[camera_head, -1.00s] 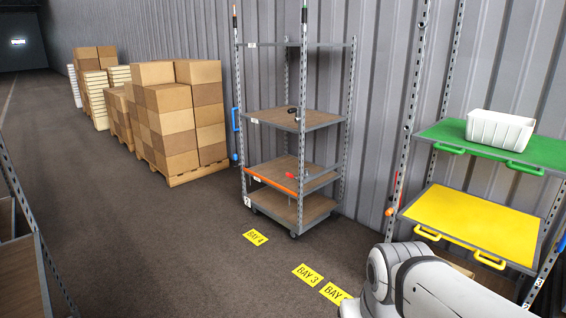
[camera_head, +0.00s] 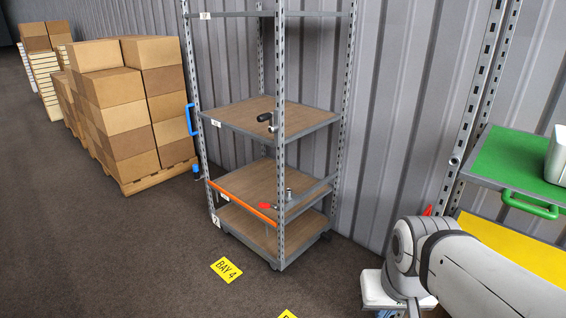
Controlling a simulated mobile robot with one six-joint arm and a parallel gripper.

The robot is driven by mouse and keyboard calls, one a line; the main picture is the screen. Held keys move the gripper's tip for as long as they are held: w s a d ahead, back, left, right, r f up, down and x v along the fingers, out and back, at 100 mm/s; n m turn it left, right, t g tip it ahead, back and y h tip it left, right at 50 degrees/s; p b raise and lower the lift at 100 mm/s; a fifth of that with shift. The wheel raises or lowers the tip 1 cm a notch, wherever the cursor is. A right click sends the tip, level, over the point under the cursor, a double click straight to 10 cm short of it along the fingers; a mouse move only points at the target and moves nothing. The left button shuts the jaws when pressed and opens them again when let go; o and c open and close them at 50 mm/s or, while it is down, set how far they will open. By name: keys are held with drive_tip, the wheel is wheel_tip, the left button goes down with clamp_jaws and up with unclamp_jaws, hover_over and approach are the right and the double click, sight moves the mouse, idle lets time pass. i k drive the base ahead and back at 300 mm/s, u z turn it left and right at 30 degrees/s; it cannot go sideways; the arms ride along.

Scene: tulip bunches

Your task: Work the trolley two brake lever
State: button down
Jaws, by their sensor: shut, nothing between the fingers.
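A grey metal trolley with wooden shelves (camera_head: 232,125) stands against the corrugated wall, left of centre. A small plate (camera_head: 216,221) low on its front left post bears a figure that I cannot read surely as 2 or 7. A red-tipped lever (camera_head: 264,206) shows at its lower shelf, beside the front post. Which one is the brake lever is not clear. My arm reaches in from the bottom right, well apart from this trolley. My gripper's fingers are not visible.
An orange bar (camera_head: 243,201) crosses the trolley's lower front, and a blue handle (camera_head: 191,119) sticks out left. Stacked boxes (camera_head: 122,115) stand on a pallet behind. A second trolley with a green shelf (camera_head: 514,163) stands right. The floor by the BAY 4 label (camera_head: 226,270) is clear.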

sight(262, 205)
drive_tip(key=u, duration=0.4)
drive_tip(key=i, duration=1.7)
drive_tip(key=u, duration=0.55)
drive_tip(key=k, duration=0.75)
drive_tip(key=u, duration=0.2)
drive_tip(key=i, duration=0.85)
drive_tip(key=z, duration=0.1)
